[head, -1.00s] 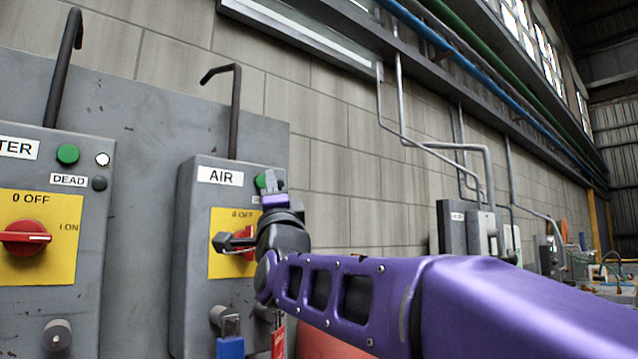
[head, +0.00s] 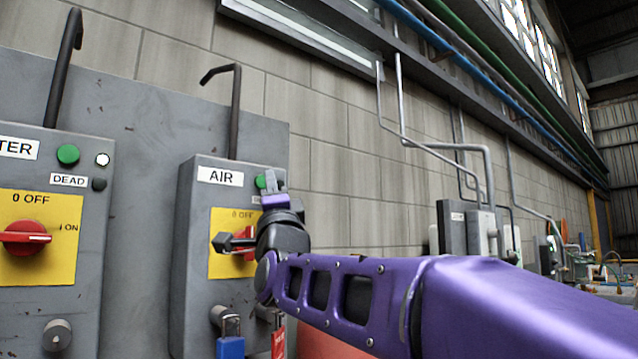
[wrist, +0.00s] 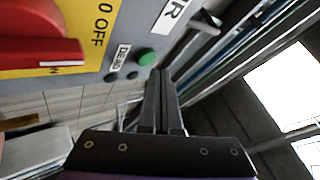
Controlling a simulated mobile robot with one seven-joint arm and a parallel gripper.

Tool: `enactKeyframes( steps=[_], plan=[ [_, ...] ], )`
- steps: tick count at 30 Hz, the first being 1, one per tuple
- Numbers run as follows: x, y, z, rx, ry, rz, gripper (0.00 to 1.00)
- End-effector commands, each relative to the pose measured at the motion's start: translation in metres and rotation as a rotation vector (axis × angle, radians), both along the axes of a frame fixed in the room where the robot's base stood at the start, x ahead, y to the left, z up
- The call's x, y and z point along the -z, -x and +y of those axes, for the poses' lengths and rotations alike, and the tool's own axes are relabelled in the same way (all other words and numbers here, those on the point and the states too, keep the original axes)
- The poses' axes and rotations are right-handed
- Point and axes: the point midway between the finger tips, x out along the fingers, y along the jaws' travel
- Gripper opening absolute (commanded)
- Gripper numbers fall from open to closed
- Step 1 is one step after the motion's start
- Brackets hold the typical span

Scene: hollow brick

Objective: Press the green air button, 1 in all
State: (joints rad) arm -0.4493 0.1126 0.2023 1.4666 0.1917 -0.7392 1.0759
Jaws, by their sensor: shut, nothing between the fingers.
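The green air button (head: 260,182) sits on the grey AIR box (head: 190,250), right of the AIR label, partly hidden behind my gripper. In the wrist view the green button (wrist: 147,57) shows just beyond and slightly left of the fingertips. My gripper (head: 271,180) is shut and empty, with its tips at the button's right side in the head view. The shut fingers also show in the wrist view (wrist: 160,76). I cannot tell whether the tips touch the button.
A red rotary switch (wrist: 40,38) on a yellow plate is close to my gripper. Padlocks (head: 230,346) hang below. A second box with a green button (head: 68,154) and red switch (head: 24,238) stands at left. Open room lies to the right.

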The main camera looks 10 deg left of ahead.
Motion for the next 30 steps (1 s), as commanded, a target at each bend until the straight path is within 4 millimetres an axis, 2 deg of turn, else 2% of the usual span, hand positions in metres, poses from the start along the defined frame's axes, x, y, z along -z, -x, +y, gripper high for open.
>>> enactKeyframes(
  steps=[30],
  plan=[
    [-0.0001, -0.0055, 0.0065, 0.000, 0.000, 0.000, 0.00]
  ],
)
